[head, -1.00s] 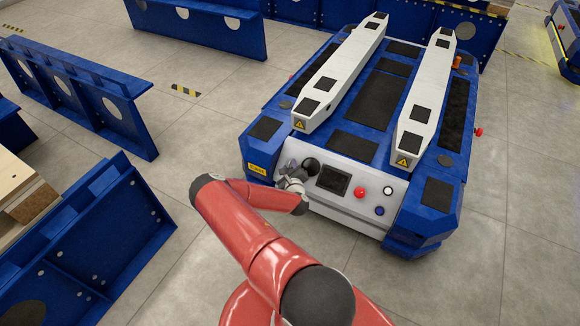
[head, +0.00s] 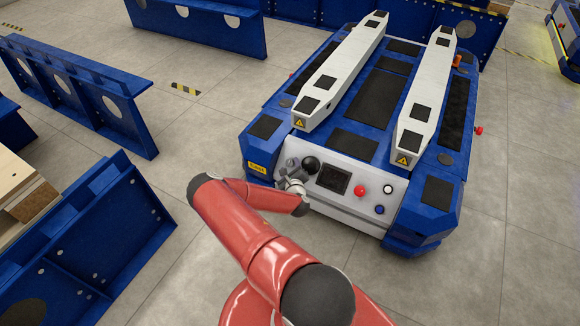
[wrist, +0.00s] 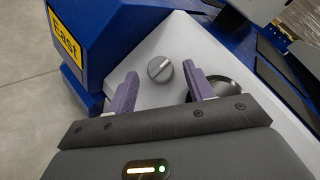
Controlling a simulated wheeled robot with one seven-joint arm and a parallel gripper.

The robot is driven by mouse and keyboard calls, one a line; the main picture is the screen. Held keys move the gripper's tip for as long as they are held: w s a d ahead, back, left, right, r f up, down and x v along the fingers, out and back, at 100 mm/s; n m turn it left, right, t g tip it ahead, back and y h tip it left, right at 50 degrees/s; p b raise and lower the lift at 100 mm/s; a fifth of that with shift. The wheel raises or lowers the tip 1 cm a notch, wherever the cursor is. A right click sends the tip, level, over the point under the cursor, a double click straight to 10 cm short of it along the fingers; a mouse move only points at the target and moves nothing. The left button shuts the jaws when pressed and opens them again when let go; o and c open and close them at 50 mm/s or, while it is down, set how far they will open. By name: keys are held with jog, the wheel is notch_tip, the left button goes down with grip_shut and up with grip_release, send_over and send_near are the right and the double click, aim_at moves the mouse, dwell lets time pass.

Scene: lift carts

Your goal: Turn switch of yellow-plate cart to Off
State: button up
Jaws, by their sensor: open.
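The blue and white lift cart (head: 345,220) stands ahead of me, with a yellow plate (head: 257,167) on its front left corner. In the wrist view the yellow plate (wrist: 67,38) reads "East". The switch (wrist: 160,69) is a round grey knob with a slot-like ridge, set on the white panel (wrist: 187,33). My gripper (wrist: 161,88) is open, its two purple fingers apart, with the knob just beyond and between their tips. I see no contact with it. In the head view my gripper (head: 292,180) is small, at the panel's left end. Switch markings cannot be read.
On the panel are a black screen (head: 333,179), a red button (head: 359,190), a white button (head: 388,189), a blue button (head: 379,210) and a black dome (head: 310,164). Blue steel frames (head: 85,245) stand at the left. The floor between is clear.

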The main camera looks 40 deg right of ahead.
jog(key=v, duration=0.6)
jog(key=shift+s, duration=0.25)
jog(key=shift+a, duration=0.15)
notch_tip(320, 180, up, 22)
jog(key=d+m+g+h, duration=0.2)
jog(key=m+g+h, duration=0.65)
jog(key=m, duration=0.65)
jog(key=s+a+r+m+g, duration=0.1)
jog(key=s+r+m+g, duration=0.55)
jog(key=m, duration=0.25)
jog(key=s+a+r+m+t+y, duration=0.2)
jog(key=s+a+r+m+y, duration=0.2)
jog(key=a, duration=0.6)
jog(key=s+a+r+m+t+y, duration=0.3)
jog(key=s+a+r+m+y, duration=0.2)
jog(key=a, duration=0.5)
jog(key=s+a+r+m+t+y, duration=0.2)
jog(key=s+a+r+m+y, duration=0.2)
jog(key=a+r+y, duration=0.3)
jog(key=s+a+r, duration=0.1)
jog(key=a+r, duration=0.1)
jog(key=a, duration=0.2)
jog(key=shift+m+t+y, duration=0.3)
jog(key=shift+y, duration=0.05)
